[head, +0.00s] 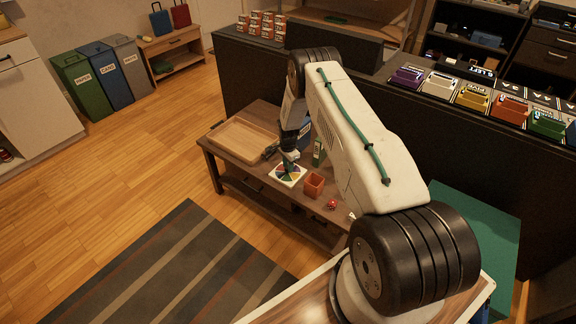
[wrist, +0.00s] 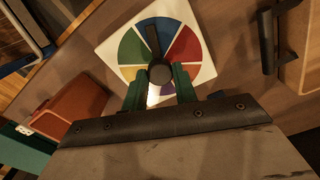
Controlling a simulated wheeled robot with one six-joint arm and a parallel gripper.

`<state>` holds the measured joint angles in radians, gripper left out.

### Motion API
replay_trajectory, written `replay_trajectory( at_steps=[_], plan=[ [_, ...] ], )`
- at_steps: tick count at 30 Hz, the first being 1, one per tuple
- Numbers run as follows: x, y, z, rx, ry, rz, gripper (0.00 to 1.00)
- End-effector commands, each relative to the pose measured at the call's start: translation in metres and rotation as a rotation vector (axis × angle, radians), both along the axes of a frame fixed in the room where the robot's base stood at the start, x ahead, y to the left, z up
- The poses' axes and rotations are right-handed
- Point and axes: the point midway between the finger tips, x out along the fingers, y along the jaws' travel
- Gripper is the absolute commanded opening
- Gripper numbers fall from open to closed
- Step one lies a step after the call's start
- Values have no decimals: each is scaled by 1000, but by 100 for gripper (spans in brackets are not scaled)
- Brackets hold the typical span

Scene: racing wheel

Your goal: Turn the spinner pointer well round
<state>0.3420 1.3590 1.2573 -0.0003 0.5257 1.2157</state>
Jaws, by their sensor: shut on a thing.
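The spinner is a white square board (wrist: 205,72) with a wheel of coloured wedges. In the head view the board (head: 280,179) lies on the low wooden table, partly covered by my gripper (head: 289,161). The wheel's lower part is hidden by the gripper.
An orange cup (head: 314,185) stands just right of the board, with a red die (head: 332,204) farther right. A wooden tray (head: 241,141) lies at the table's left end. A green box (head: 319,153) stands behind the board. A dark counter (head: 250,79) rises behind the table.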

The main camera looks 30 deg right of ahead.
Motion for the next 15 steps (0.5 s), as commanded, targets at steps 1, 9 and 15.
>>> replay_trajectory(
  at_steps=[1,9,15],
  plan=[
    [0,0,0,0,-1,-2,5],
    [1,0,0,0,-1,-2,5],
    [0,0,0,0,-1,-1,50]
  ],
)
